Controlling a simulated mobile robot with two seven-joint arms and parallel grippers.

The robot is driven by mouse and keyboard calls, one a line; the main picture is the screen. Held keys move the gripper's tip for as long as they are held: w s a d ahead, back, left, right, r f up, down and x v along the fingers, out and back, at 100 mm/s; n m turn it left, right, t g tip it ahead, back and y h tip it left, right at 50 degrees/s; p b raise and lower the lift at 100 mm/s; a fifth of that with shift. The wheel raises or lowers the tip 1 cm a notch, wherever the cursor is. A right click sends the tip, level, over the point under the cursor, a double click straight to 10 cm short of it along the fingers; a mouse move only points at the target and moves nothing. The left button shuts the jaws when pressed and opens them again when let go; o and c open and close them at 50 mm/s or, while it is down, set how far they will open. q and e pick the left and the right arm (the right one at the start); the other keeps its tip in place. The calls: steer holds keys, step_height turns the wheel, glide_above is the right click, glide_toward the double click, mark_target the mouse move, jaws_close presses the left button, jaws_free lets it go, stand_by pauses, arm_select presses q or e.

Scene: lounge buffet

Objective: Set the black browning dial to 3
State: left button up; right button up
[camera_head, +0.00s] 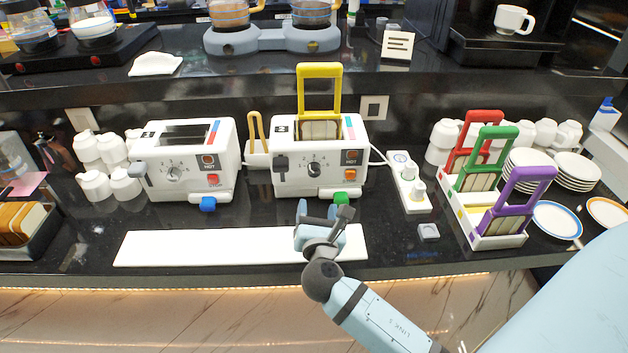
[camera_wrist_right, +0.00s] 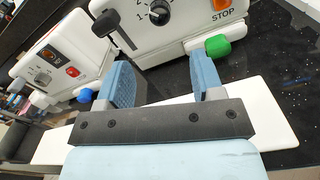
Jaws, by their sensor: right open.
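The black browning dial (camera_head: 314,169) is on the front of the right white toaster (camera_head: 345,131), ringed by printed numbers. It also shows at the top of the right wrist view (camera_wrist_right: 159,12), partly cut off by the frame edge. I cannot read its setting clearly. The left white toaster (camera_head: 221,158) has a paler grey dial (camera_head: 174,173). My right gripper (camera_head: 321,209) is open and empty, in front of and below the black dial, over the white board. In the right wrist view its fingers (camera_wrist_right: 163,72) are spread and apart from the dial. My left gripper is not in view.
A yellow-handled rack (camera_head: 320,70) with bread stands in the right toaster. A green tab (camera_head: 341,198) and an orange stop button (camera_head: 350,174) are near the dial. A white board (camera_head: 200,246) lies in front. A power strip (camera_head: 409,184) and toast racks stand to the right.

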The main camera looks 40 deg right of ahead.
mark_target(314, 174)
steer(key=x, duration=1.2)
steer(key=shift+w, duration=0.15)
steer(key=c, duration=0.9)
